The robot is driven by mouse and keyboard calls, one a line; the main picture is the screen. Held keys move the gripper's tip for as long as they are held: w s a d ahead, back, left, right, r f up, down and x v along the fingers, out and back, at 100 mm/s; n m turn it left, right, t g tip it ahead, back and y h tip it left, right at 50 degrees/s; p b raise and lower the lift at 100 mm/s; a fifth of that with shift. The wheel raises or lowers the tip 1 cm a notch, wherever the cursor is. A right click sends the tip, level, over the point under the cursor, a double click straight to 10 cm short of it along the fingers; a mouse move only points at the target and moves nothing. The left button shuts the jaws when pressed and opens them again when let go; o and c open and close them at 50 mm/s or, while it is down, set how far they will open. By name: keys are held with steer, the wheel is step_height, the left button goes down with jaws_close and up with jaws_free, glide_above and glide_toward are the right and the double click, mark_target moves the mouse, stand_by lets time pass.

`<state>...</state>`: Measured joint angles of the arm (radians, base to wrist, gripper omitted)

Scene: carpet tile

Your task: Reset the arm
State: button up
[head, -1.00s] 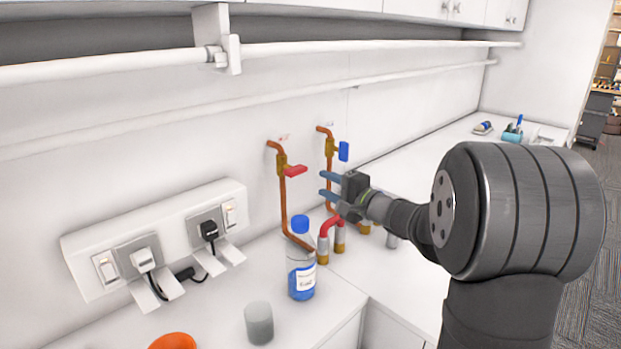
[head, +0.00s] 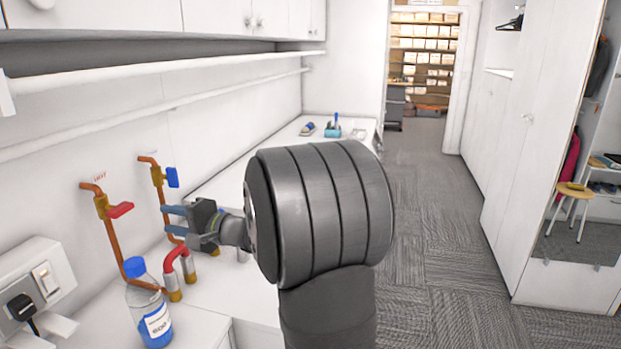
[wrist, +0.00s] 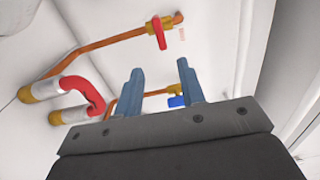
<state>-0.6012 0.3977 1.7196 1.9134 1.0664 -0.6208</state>
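My gripper (head: 176,221) is out over the counter near the wall pipes, at the end of my dark grey arm. Its two blue fingers are apart with nothing between them, as the wrist view (wrist: 160,90) also shows. A copper pipe with a blue-handled valve (head: 172,177) stands just behind the fingers. A copper pipe with a red-handled valve (head: 120,210) is to their left. In the wrist view the red handle (wrist: 159,33) and the blue handle (wrist: 177,101) lie beyond the fingers. I cannot tell whether a finger touches a pipe.
A blue-capped bottle (head: 148,308) and a red bent pipe (head: 175,257) stand below the gripper. A socket strip (head: 40,275) is at the left. Small items (head: 332,129) lie on the far counter. Carpet floor (head: 430,230) is open at the right, before a cabinet (head: 520,140).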

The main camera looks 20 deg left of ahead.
mark_target(125, 211)
steer(key=a, duration=1.5)
steer(key=shift+a, duration=0.4)
steer(key=shift+d, duration=0.1)
